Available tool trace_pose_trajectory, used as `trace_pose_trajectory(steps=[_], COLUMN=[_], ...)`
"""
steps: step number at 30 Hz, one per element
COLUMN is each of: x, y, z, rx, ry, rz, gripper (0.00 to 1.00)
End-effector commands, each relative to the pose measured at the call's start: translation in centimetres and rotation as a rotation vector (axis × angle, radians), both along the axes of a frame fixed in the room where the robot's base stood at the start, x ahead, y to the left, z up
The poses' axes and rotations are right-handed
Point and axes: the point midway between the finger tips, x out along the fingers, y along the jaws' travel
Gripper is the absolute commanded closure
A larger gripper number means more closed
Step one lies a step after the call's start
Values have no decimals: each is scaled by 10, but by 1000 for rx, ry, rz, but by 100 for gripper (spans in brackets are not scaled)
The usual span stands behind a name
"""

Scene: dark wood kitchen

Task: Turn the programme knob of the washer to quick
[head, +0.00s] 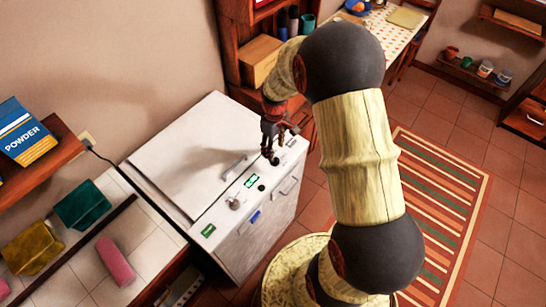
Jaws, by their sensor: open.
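The washer (180,160) is a white box-shaped machine with a lid on top, standing against the wall. Along its front top edge runs a control strip with a silver knob (235,204), a small dark knob (261,187) and a green-lit display (251,181). The marks around the knobs are too small to read, so I cannot tell which setting is selected. My gripper (275,154) is open and empty, pointing down over the far right end of the strip. It is to the upper right of the silver knob and apart from it. It hides part of the strip there.
A tiled counter (130,215) with a pink block (115,262), a green block (82,205) and a yellow block (32,248) adjoins the washer on the left. A shelf above holds a powder box (27,133). A wooden shelf unit (235,45) stands behind. A striped rug (440,200) covers the floor at right.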

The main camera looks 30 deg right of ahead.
Motion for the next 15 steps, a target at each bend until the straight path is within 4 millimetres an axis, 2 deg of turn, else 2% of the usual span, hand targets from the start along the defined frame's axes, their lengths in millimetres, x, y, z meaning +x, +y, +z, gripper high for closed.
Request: trace_pose_trajectory(steps=[1, 7, 15], x=[-2, -1, -1], y=[0, 0, 0], z=[-10, -40, -59], rx=[1, 1, 0], ry=[5, 4, 0], rz=[0, -1, -2], gripper=[53, 53, 53])
